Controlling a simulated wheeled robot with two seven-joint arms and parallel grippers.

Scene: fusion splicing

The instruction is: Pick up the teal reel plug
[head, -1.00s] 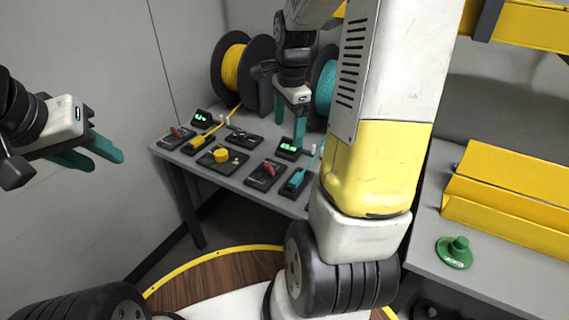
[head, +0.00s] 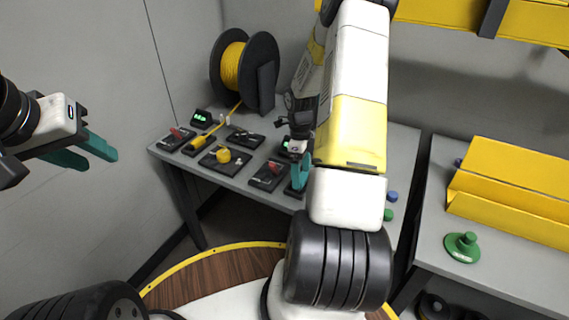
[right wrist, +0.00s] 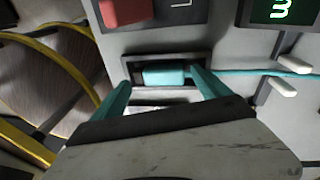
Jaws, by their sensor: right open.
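The teal reel plug (right wrist: 165,76) lies in a dark-framed slot in the right wrist view, with a teal cable (right wrist: 236,73) running off to the right. My right gripper (right wrist: 160,80) is open, with one teal finger on each side of the plug. The right fingertip is close beside it; I cannot tell whether it touches. In the head view my right gripper (head: 302,172) is low over the table, and the plug is hard to tell from the teal fingers. My left gripper (head: 99,160) is open and empty at the far left, away from the table.
A yellow reel (head: 231,66) stands at the back of the grey table (head: 225,180). A module with a red lever (head: 270,176) and a yellow knob (head: 223,156) are left of my right gripper. A yellow trough (head: 515,190) and a green knob (head: 462,246) are on the right table.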

